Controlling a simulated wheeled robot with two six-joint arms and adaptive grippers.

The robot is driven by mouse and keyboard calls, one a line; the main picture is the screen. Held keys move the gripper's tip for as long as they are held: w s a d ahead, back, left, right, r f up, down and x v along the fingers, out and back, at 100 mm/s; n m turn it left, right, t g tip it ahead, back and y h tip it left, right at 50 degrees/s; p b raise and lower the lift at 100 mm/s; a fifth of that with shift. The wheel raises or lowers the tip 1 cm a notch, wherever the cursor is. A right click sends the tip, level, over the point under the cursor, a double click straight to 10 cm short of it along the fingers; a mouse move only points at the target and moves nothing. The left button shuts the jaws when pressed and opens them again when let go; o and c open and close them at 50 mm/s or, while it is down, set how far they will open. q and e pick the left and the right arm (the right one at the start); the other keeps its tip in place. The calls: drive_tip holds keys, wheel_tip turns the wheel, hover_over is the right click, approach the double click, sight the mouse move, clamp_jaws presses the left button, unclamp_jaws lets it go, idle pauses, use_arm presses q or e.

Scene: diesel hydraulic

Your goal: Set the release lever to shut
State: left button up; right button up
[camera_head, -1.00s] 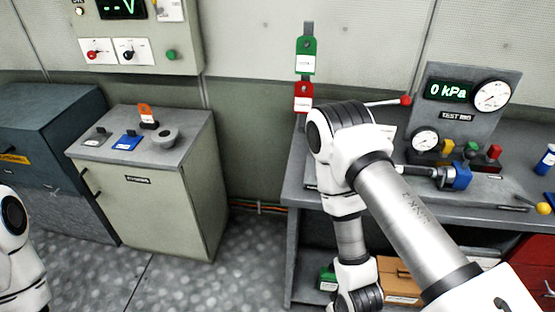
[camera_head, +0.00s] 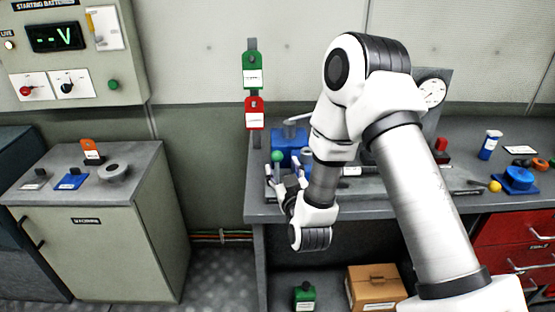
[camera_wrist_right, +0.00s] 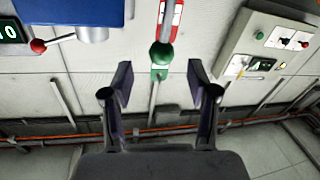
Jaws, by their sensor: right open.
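A lever with a green ball knob (camera_head: 277,156) stands by the blue pump (camera_head: 291,137) at the left end of the bench; I take it to be the release lever. In the right wrist view, the green knob (camera_wrist_right: 161,55) is ahead of the gap between my fingers, on a pale rod running to the top edge. My right gripper (camera_head: 281,180) is open and empty close to the knob; in its wrist view (camera_wrist_right: 160,80) neither finger appears to touch the knob. The lever's base is hidden. My left gripper is not in view.
The wrist view also shows a red-knobbed lever (camera_wrist_right: 38,45) beside the blue body. Green (camera_head: 252,72) and red tags (camera_head: 254,114) hang on the wall behind. My right arm hides much of the test rig. A cabinet (camera_head: 105,220) stands left, with floor between.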

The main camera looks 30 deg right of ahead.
sight(278, 159)
drive_tip(key=p+x, duration=0.1)
drive_tip(key=x, duration=0.4)
drive_tip(key=shift+a+r, duration=0.1)
drive_tip(key=shift+a, duration=0.05)
drive_tip(key=shift+w+d, duration=0.25)
drive_tip(key=shift+w, duration=0.2)
clamp_jaws()
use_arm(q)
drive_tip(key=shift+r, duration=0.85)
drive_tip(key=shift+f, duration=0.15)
use_arm(e)
drive_tip(key=shift+f, duration=0.2)
